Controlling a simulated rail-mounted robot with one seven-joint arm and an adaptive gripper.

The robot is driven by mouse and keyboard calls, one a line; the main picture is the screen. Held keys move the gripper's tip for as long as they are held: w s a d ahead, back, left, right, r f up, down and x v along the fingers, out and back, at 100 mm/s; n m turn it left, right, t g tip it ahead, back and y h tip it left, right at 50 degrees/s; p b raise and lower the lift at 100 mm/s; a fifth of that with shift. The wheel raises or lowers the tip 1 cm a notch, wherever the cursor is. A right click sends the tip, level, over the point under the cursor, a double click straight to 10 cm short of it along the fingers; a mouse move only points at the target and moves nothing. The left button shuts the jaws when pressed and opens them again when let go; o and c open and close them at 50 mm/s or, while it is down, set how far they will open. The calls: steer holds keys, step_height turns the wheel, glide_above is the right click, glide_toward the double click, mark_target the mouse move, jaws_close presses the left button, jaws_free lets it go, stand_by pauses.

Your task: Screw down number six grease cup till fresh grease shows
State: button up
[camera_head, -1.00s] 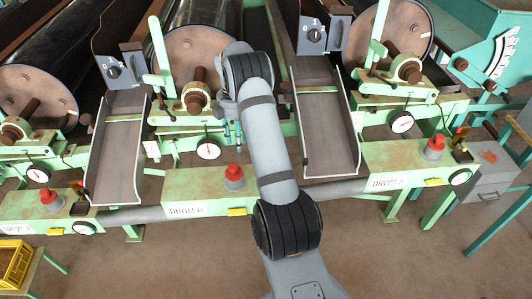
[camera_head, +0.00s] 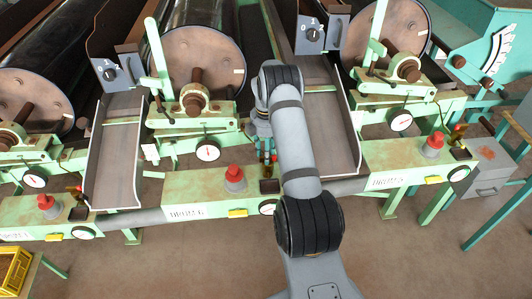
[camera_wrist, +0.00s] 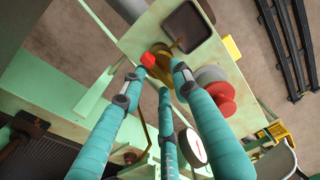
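My gripper (camera_wrist: 158,78) has teal fingers, open with their tips apart. In the head view my gripper (camera_head: 266,157) hangs over the right end of the green beam marked as drum 6 (camera_head: 187,212). In the wrist view a small brass fitting with a red part (camera_wrist: 160,60) lies just beyond the fingertips, partly overlapped by them. I cannot tell whether they touch it, or whether it is the grease cup. No fresh grease can be made out. The drum six bearing (camera_head: 194,99) is to the left of my gripper.
A red knob on a grey base (camera_head: 234,178) stands left of my gripper; it also shows in the wrist view (camera_wrist: 220,98). A dark square tray (camera_wrist: 187,27) lies beside the brass fitting. A round gauge (camera_head: 208,150) and a sloping chute (camera_head: 332,130) are close by.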

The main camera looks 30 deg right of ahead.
steer(key=c, duration=0.6)
jaws_close()
steer(key=shift+m, duration=0.4)
steer(key=shift+w+d+f+m+b, duration=0.1)
steer(key=shift+m+b, duration=0.8)
steer(key=m+b, duration=0.2)
steer(key=m, duration=0.2)
steer(key=shift+d+m, duration=0.15)
steer(key=shift+m, duration=0.15)
steer(key=m+b, duration=0.1)
steer(key=m, duration=0.2)
steer(key=shift+d+m, duration=0.1)
steer(key=shift+m, duration=0.2)
steer(key=shift+d+m+b, duration=0.1)
steer(key=shift+m+b, duration=0.8)
steer(key=shift+m, duration=1.1)
